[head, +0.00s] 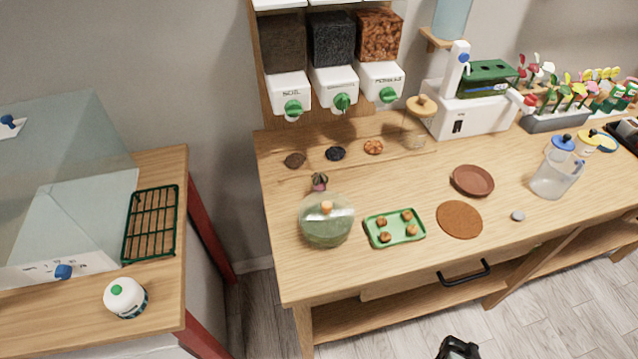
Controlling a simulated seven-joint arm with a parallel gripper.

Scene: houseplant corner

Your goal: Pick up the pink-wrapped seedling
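A small seedling with a dark pink wrap and a bit of green on top (320,182) stands on the wooden table, left of its middle. It is just behind a glass-domed green pot (327,222) with an orange knob. My gripper (458,348) shows only as a black shape at the bottom edge, in front of the table and well away from the seedling. Most of it is cut off, and its fingers cannot be made out.
A green tray (397,240) with several brown lumps, a cork mat (460,231) and a terracotta saucer (473,173) lie right of the dome. Small piles lie behind the seedling, below wall dispensers (335,85). A clear pitcher (553,178) stands at right.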

